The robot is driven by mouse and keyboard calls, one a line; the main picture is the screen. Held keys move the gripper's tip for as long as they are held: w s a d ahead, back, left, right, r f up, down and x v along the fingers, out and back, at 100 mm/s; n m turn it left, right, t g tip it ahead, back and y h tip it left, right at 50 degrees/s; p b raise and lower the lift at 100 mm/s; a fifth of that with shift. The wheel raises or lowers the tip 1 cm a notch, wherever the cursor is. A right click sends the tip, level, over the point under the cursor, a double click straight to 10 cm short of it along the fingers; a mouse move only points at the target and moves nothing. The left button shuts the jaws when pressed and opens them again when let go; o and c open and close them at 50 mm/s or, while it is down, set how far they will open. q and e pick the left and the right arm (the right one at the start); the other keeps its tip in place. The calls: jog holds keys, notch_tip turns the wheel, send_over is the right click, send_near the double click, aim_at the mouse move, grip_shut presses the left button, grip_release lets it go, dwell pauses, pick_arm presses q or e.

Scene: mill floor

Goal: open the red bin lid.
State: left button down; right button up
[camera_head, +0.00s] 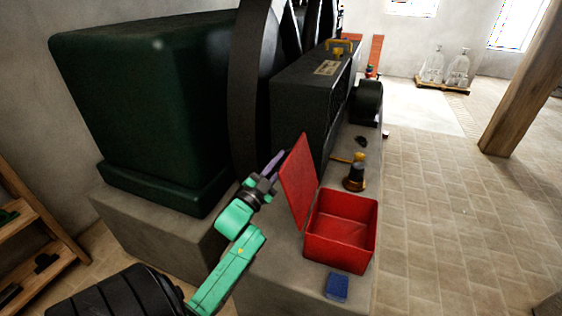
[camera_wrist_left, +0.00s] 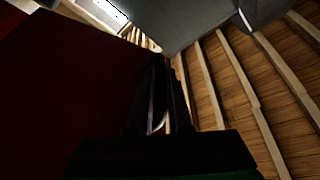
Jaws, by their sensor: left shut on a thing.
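The red bin (camera_head: 340,232) stands on the concrete ledge with its inside showing and empty. Its red lid (camera_head: 298,182) is swung up on the left side, standing steeply and tilted. My left gripper (camera_head: 275,163) is at the left, outer side of the lid and shut on it; the exact contact is partly hidden. In the left wrist view the lid fills the left as a dark red surface (camera_wrist_left: 60,90), beside the close-set dark fingers (camera_wrist_left: 163,95). My right gripper is not in view.
A blue block (camera_head: 337,287) lies in front of the bin. A dark and orange oil can (camera_head: 355,175) stands behind it. A large dark green machine housing (camera_head: 150,100) and a black wheel (camera_head: 250,90) rise close behind my left arm. Open tiled floor (camera_head: 460,220) lies right.

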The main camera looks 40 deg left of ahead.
aim_at(293, 160)
pick_arm(q)
jog(key=shift+f, duration=0.1)
dwell(0.7)
jog(key=d+m+p, duration=0.1)
jog(key=d+r+m+p, duration=0.1)
jog(key=w+d+r+m+h, duration=0.1)
jog(key=shift+w+d+g+p, duration=0.1)
jog(key=shift+d+g+p, duration=0.1)
jog(key=shift+g+p, duration=0.2)
jog(key=shift+f, duration=0.1)
jog(key=c, duration=0.8)
grip_release()
jog(key=shift+c, duration=0.2)
jog(key=b+v, duration=0.3)
jog(key=v, duration=1.1)
jog(key=shift+s+b, duration=0.3)
